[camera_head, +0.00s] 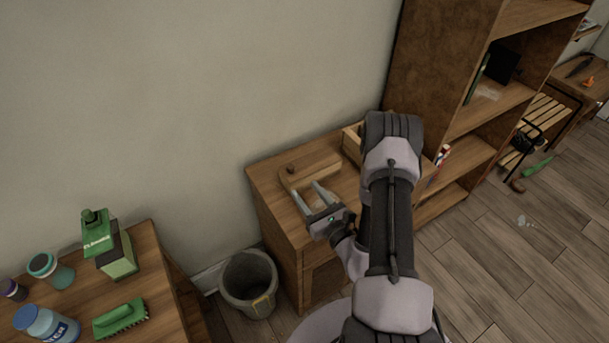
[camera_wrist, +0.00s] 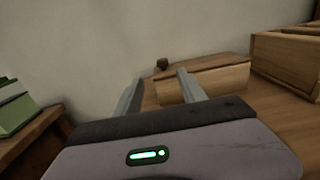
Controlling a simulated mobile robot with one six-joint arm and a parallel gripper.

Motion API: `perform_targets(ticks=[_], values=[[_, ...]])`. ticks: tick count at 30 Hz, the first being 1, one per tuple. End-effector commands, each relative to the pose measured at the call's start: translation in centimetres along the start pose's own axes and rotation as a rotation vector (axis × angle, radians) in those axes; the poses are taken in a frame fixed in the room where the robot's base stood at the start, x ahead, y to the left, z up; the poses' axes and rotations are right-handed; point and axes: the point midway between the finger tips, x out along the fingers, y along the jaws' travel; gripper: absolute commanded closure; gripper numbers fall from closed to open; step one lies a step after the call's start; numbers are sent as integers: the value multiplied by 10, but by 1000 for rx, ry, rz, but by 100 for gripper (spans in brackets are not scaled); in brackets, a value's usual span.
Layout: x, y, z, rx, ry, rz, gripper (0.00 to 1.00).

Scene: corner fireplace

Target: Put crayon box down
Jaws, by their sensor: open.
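A low wooden box (camera_head: 316,172) with a small dark knob at its left end, likely the crayon box, rests on the wooden cabinet top (camera_head: 268,184) against the wall. It also shows in the wrist view (camera_wrist: 215,82), just beyond the fingers. My gripper (camera_head: 307,190) is open at the near side of this box, its fingers pointing towards it. In the wrist view my gripper (camera_wrist: 160,78) holds nothing between its fingers, and the right finger overlaps the box's front. I cannot tell whether a fingertip touches it.
An open wooden container (camera_head: 352,145) stands right of the box, partly behind my arm. A tall shelf unit (camera_head: 440,60) rises at the right. A grey bin (camera_head: 248,285) stands on the floor between the cabinet and a left table (camera_head: 160,280) with bottles and a green brush (camera_head: 121,320).

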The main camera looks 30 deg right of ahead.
Motion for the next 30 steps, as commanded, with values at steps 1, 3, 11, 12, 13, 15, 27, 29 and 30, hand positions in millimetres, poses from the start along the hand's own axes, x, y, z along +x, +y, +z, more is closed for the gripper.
perform_targets(ticks=[1,3,11,12,13,15,27,29,30], values=[[16,2,0,-4,-6,7,52],[38,3,1,-4,-7,9,52],[86,2,1,1,-4,6,52],[91,1,1,0,-4,6,52],[96,-1,1,0,-6,6,52],[111,-3,0,0,-6,7,52],[138,-5,3,4,-2,4,54],[138,-5,3,3,-2,4,65],[138,-5,3,3,-2,4,73]])
